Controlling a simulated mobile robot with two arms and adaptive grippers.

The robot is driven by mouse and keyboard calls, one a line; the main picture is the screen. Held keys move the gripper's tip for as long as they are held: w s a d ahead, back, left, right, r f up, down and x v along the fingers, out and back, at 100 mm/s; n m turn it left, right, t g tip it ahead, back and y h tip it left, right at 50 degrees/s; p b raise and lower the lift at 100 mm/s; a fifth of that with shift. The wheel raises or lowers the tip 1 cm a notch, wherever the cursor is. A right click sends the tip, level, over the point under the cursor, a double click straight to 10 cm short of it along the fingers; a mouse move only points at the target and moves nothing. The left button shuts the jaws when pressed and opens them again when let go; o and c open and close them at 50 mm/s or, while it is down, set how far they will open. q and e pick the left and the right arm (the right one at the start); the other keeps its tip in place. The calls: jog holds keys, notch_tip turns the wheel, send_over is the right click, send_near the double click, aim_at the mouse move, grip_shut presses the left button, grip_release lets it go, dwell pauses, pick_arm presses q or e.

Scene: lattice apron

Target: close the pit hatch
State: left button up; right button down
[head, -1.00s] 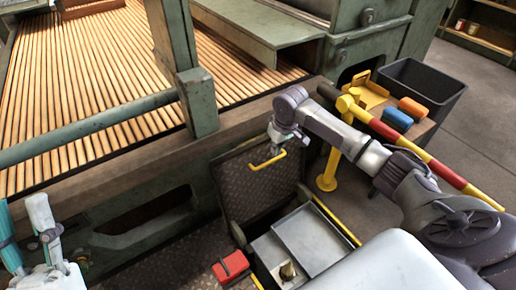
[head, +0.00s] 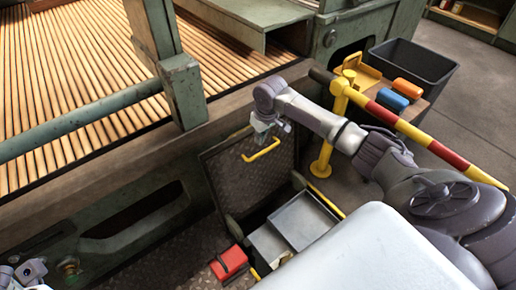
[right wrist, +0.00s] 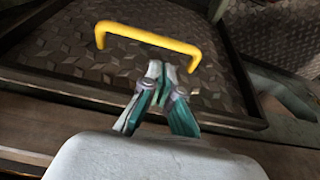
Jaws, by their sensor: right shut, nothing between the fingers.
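The pit hatch (head: 236,180) is a dark tread-plate lid in a green frame. It stands raised at the back of the open pit, by the machine's side, with a yellow bar handle (head: 261,149) near its upper edge. In the right wrist view the handle (right wrist: 150,36) spans the upper middle over the patterned plate (right wrist: 80,55). My right gripper (head: 263,135) is shut and empty beside the handle; its fingertips (right wrist: 160,70) overlap the handle's opening in the picture, and contact cannot be told. Only part of my left gripper (head: 28,270) shows at the lower left corner; its fingertips are hidden.
The open pit holds grey metal trays (head: 303,220). A red box (head: 229,262) lies on the floor plate beside it. A yellow post (head: 322,160) and a red-and-yellow barrier bar (head: 420,138) stand to the right, near a black bin (head: 415,65). The slatted machine bed (head: 70,80) lies behind.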

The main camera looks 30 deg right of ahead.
jog(key=b+x, duration=0.1)
jog(key=x, duration=0.3)
jog(key=shift+w+f+b, duration=0.15)
jog(key=shift+f+b, duration=0.25)
